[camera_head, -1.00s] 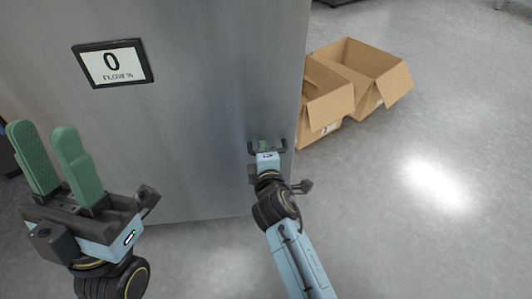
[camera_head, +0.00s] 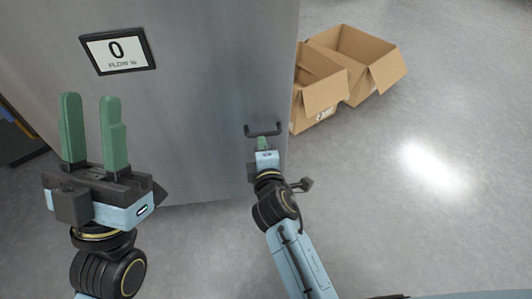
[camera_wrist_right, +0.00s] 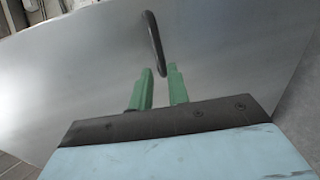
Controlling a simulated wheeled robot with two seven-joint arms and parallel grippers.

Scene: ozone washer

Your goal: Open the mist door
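The mist door (camera_head: 205,110) is a tall grey metal panel, also filling much of the right wrist view (camera_wrist_right: 90,70). A dark bar handle (camera_head: 263,131) is on it near its lower right edge. My right gripper (camera_head: 263,141) is just below the handle's middle in the head view. In the right wrist view, its green fingers (camera_wrist_right: 160,71) stand apart with a gap, and the handle's near end (camera_wrist_right: 155,45) reaches down to the gap between the tips. Contact cannot be told. My left gripper (camera_head: 92,98) is open and empty, fingers upward, left of the handle.
A display reading 0 (camera_head: 118,51) is fixed on the panel's upper left. Two open cardboard boxes (camera_head: 319,103) (camera_head: 377,84) stand on the floor right of the panel. The grey floor (camera_head: 430,220) at the right is clear.

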